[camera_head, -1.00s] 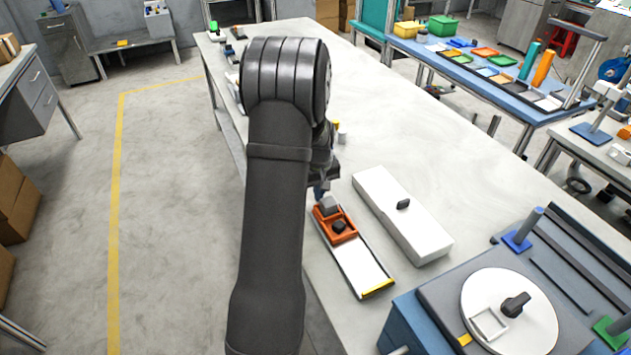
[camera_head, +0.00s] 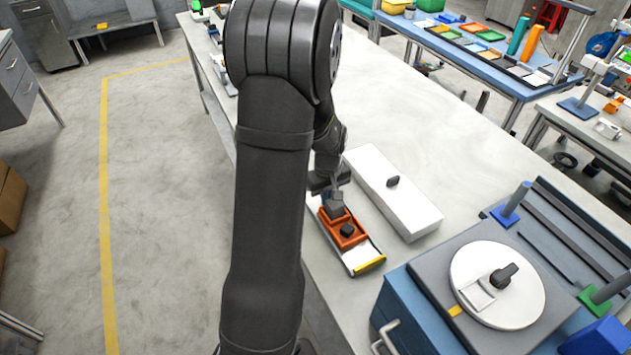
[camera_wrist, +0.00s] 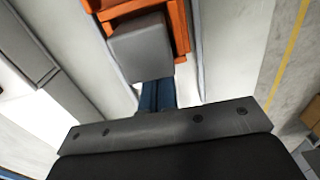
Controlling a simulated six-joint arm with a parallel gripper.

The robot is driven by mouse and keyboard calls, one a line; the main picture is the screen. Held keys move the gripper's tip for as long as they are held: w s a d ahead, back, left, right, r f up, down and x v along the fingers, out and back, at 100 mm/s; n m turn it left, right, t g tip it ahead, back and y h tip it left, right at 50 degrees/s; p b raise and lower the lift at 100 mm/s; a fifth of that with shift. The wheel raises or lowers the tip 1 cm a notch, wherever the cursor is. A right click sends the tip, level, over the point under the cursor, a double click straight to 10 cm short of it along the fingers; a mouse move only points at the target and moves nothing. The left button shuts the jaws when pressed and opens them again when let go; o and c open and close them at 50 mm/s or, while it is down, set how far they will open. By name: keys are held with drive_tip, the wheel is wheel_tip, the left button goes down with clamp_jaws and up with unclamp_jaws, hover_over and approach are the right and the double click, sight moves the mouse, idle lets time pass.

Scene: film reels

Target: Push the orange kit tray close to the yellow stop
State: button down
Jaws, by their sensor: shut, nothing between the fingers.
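The orange kit tray (camera_head: 350,242) lies on a pale track strip on the bench, holding a grey block and a dark block (camera_head: 347,229). The yellow stop (camera_head: 369,265) crosses the track's near end, with a short pale gap between it and the tray. My gripper (camera_head: 334,197) is low at the tray's far end, partly hidden by my arm. In the wrist view, its blue fingertips (camera_wrist: 157,95) are together and empty, right by the grey block (camera_wrist: 140,48) and tray (camera_wrist: 180,25). Contact with the tray cannot be told for sure. The stop is not visible there.
A long white box with a dark knob (camera_head: 391,190) lies close beside the track on the right. A blue-grey machine with a round white disc (camera_head: 497,284) stands at the near right. The bench's left edge is close to the track.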

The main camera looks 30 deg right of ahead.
sight(338, 214)
drive_tip(key=s, duration=0.6)
drive_tip(key=shift+w, duration=0.55)
drive_tip(key=w, duration=0.3)
drive_tip(key=shift+w+a, duration=0.1)
wheel_tip(338, 214, up, 10)
